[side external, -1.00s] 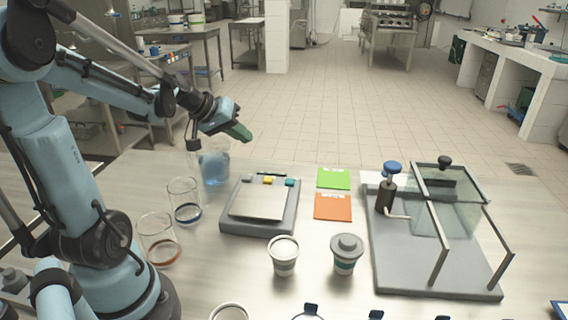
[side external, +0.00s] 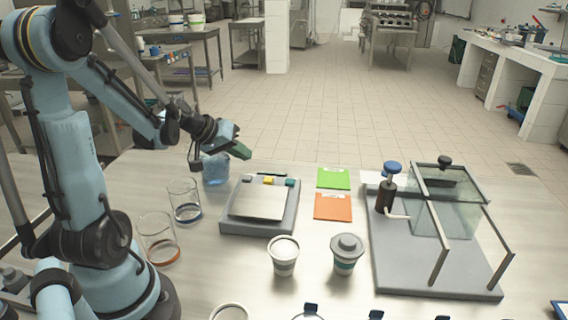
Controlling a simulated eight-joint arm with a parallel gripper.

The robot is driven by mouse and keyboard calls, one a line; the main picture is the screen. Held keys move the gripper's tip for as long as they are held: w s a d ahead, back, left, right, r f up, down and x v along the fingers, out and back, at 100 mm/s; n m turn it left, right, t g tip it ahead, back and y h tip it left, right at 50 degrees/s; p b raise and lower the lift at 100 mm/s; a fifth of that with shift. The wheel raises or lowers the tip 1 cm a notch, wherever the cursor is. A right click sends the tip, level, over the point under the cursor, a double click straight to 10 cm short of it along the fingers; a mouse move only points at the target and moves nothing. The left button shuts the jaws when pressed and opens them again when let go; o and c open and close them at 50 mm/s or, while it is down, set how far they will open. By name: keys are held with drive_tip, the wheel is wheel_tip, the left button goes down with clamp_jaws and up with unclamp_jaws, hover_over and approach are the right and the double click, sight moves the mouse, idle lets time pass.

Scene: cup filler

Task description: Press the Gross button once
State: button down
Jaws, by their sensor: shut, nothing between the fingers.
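A grey scale (side external: 287,218) with a pale square plate (side external: 259,203) stands on the table. Small buttons line its far edge: a yellow button (side external: 268,181) and a teal button (side external: 290,182) are clear, and a smaller one is at the left. I cannot read labels, so I cannot tell which is Gross. My gripper (side external: 241,151) is shut and empty. It hangs in the air beyond the scale's far left corner, above the button row and apart from it.
A beaker of blue liquid (side external: 216,171) stands behind the scale, partly hidden by my arm. Two glass beakers (side external: 185,200) (side external: 158,240) stand left. Green (side external: 333,179) and orange (side external: 333,207) cards lie right. Two cups (side external: 284,256) (side external: 346,255) stand in front. A glass-walled station (side external: 440,285) is far right.

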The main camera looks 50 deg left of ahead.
sight(243, 177)
drive_tip(key=shift+f, duration=1.7)
drive_tip(key=shift+f, duration=0.2)
idle(0.7)
drive_tip(key=shift+f, duration=0.25)
drive_tip(key=shift+f, duration=0.45)
idle(0.7)
drive_tip(key=shift+r, duration=0.9)
drive_tip(key=shift+r, duration=2.5)
